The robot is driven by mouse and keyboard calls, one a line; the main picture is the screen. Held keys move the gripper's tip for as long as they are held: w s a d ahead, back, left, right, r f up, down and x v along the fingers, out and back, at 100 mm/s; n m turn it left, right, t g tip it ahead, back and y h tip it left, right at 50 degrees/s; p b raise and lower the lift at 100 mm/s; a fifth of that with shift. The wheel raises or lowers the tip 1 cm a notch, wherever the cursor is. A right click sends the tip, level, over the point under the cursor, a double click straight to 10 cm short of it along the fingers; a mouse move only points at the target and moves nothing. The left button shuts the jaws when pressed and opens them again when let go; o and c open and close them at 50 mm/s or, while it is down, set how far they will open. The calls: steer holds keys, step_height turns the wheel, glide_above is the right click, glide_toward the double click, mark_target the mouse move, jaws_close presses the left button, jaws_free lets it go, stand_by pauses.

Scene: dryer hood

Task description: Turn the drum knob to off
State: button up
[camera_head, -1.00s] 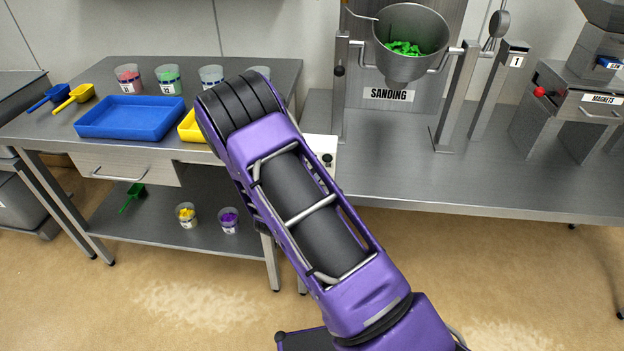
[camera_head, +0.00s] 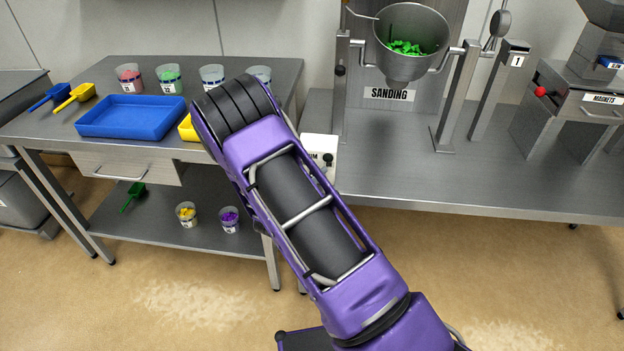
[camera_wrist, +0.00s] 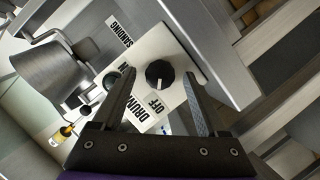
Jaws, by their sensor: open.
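The drum knob (camera_wrist: 160,74) is black and round with a white pointer mark, on a white panel (camera_wrist: 165,48) lettered DRUM in the wrist view. The mark points roughly toward the OFF label (camera_wrist: 155,105); I cannot tell whether it lines up exactly. My gripper (camera_wrist: 157,78) is open, its two fingers on either side of the knob with gaps visible; contact is not visible. In the head view the white control box (camera_head: 318,146) and dark knob (camera_head: 328,159) show partly behind my arm, and my gripper is hidden there.
The steel bench (camera_head: 480,185) carries the sanding drum (camera_head: 412,45) with green pieces inside, its steel supports, and the magnets unit (camera_head: 590,95) at right. A table to the left holds a blue tray (camera_head: 130,117), cups and scoops.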

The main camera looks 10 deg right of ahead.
steer(key=p+v, duration=0.1)
steer(key=v, duration=1.6)
steer(key=shift+s, duration=0.2)
steer(key=shift+r, duration=0.1)
